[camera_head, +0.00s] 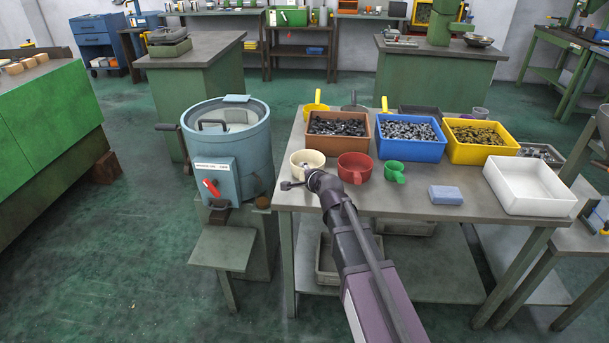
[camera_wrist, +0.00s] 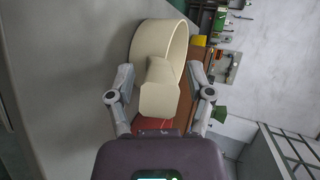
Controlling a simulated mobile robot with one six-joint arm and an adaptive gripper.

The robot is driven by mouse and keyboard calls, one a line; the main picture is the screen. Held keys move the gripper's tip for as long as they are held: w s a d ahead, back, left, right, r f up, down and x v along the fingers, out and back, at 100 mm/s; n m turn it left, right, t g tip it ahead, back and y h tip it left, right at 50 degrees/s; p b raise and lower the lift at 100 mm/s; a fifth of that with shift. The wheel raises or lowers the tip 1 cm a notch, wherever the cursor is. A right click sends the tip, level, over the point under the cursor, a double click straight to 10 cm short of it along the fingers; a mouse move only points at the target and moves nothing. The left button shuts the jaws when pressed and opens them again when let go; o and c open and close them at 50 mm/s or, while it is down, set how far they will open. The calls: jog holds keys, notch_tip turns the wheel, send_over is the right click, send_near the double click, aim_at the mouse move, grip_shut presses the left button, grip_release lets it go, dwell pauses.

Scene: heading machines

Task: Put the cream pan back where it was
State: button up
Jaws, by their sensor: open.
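The cream pan (camera_head: 303,156) stands on the grey-topped bench (camera_head: 415,204) near its left front corner, left of the red pan (camera_head: 354,168). Its round wall and thick handle fill the middle of the wrist view (camera_wrist: 160,95). My gripper (camera_head: 291,185) is at the front of the pan, low over the bench edge. In the wrist view, its two fingers (camera_wrist: 160,78) are spread, one on each side of the handle. I see gaps between the fingers and the handle, so the gripper appears not to grip it.
A green scoop (camera_head: 394,172) and a blue block (camera_head: 445,195) lie to the right. Brown (camera_head: 337,141), blue (camera_head: 409,152) and yellow (camera_head: 480,156) bins of parts stand behind. A white tray (camera_head: 529,203) is at the right. A blue-grey drum machine (camera_head: 236,160) stands left of the bench.

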jog(key=shift+r, duration=0.1)
jog(key=shift+s+r, duration=0.15)
jog(key=shift+s, duration=0.05)
jog(key=p+v, duration=0.5)
jog(key=v, duration=0.6)
jog(key=shift+s+d, duration=0.2)
jog(key=shift+s, duration=0.1)
jog(key=s+d+f+n+g+h, duration=0.3)
jog(key=s+d+f+n+g, duration=0.2)
jog(key=s+d, duration=0.3)
jog(key=s+d+f+n+g+h, duration=0.2)
jog(key=s+d+f+n+g, duration=0.4)
jog(key=d, duration=0.4)
jog(key=shift+s+n+g+h, duration=0.4)
jog(key=shift+s+n, duration=0.5)
jog(key=shift+s, duration=0.1)
